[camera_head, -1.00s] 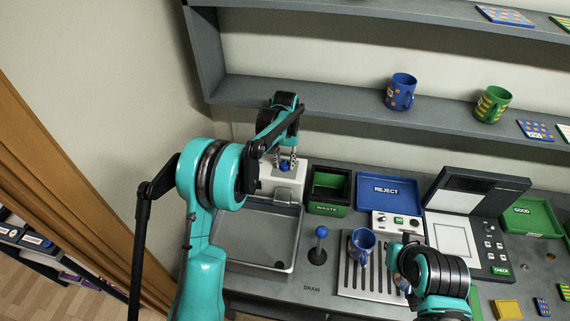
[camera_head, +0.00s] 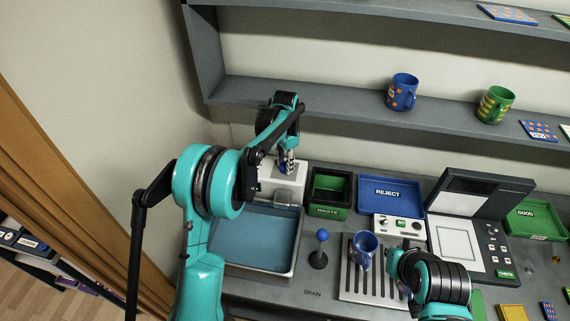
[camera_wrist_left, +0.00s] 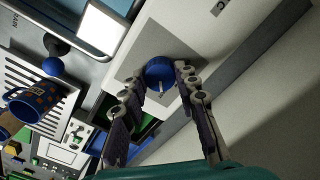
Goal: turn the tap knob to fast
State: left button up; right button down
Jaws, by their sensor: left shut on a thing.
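The blue tap knob (camera_wrist_left: 160,70) sits on the white tap housing (camera_head: 283,186) at the back of the sink; it is round with a small pale mark. My left gripper (camera_wrist_left: 158,88) reaches it from above, with one finger on each side, shut on the knob. In the head view my left gripper (camera_head: 286,165) largely covers the knob. My right arm is at the lower right, by the drip grate; its fingers are too hidden to read. The sink basin (camera_head: 299,231) below the tap holds blue-green water. No speed label can be read.
A blue lever (camera_head: 322,236) marked DRAIN stands right of the sink. A blue mug (camera_head: 364,247) is on the drip grate (camera_head: 349,287). The green WASTE bin (camera_head: 327,211) and blue REJECT tray (camera_head: 416,207) are behind. A shelf with mugs runs above.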

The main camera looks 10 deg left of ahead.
dwell(0.3)
pick_arm(q)
jog(key=o, duration=1.2)
jog(key=shift+c, duration=0.2)
jog(key=shift+r, duration=0.1)
notch_tip(320, 180, up, 12)
